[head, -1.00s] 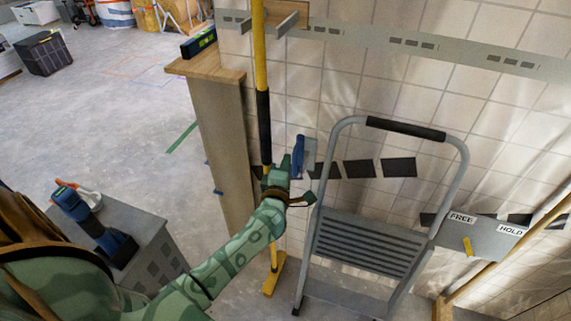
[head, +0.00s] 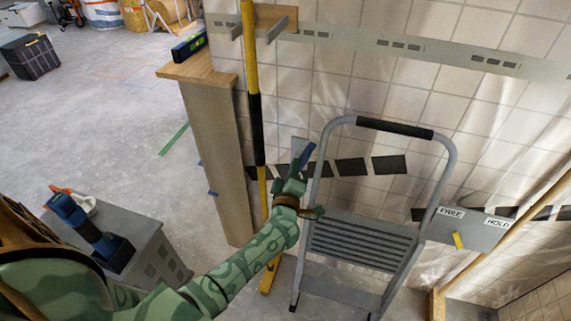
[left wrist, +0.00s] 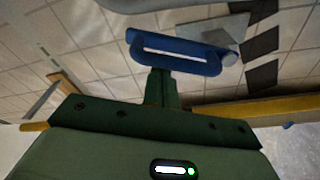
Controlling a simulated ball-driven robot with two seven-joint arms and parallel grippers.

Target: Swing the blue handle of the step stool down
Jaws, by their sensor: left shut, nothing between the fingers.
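The step stool (head: 358,242) stands against the tiled wall, grey with a black grip on its top bar. The blue handle (head: 307,156) is at the left side of its frame, in front of a small grey plate, and leans up to the right. In the left wrist view the blue handle (left wrist: 180,52) is a bar with a pale slot, just beyond my fingers. My left gripper (head: 297,174) is shut and empty, right at the handle's lower end; I cannot tell whether it touches. It also shows in the left wrist view (left wrist: 160,88). My right gripper is out of view.
A yellow pole (head: 249,60) stands upright just left of my left gripper. A wooden-topped half wall (head: 215,150) is left of it. A grey panel with FREE and HOLD labels (head: 470,231) is right of the stool.

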